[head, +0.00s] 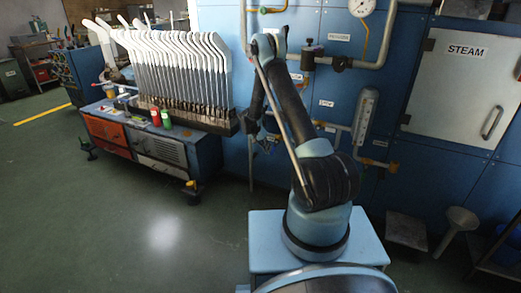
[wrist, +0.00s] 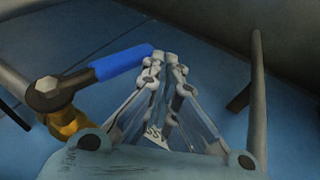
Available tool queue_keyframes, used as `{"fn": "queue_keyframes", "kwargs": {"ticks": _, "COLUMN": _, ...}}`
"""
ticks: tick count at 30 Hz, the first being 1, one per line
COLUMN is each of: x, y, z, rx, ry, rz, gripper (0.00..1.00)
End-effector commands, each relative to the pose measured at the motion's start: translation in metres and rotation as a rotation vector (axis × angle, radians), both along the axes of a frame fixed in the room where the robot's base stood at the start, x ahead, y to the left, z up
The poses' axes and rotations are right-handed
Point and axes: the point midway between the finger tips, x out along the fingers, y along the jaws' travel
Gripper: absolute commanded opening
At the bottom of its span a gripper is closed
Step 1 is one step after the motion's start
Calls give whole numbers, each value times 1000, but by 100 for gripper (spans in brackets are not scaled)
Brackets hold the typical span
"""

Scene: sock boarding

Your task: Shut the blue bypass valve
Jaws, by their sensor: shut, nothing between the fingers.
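The blue bypass valve shows in the wrist view as a lever with a blue sleeve (wrist: 122,64) on a dark metal hub (wrist: 48,93), above a brass body (wrist: 66,122). The lever runs from the hub on the left up and right towards my fingertips. My gripper (wrist: 167,60) is shut and empty. Its fingertips are at the free end of the blue sleeve, just to its right; I cannot tell whether they touch it. In the head view I cannot pick out the blue lever, and my arm covers part of the panel there.
A vertical pipe (wrist: 257,105) stands right of my gripper in the wrist view. The head view shows a blue panel with pipes, a gauge (head: 361,7), a sight tube (head: 365,117) and a STEAM door (head: 462,85). A bench (head: 170,150) with several white sock boards stands left. Open floor lies front left.

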Motion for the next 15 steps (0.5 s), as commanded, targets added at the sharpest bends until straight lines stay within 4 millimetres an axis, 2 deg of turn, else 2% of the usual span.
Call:
{"fn": "queue_keyframes", "kwargs": {"ticks": 6, "x": 0, "y": -16, "z": -9, "rx": 1, "ry": -1, "rz": -8, "gripper": 0}}
{"fn": "queue_keyframes", "kwargs": {"ticks": 15, "x": 1, "y": -26, "z": -13, "rx": 1, "ry": 0, "rz": -11, "gripper": 0}}
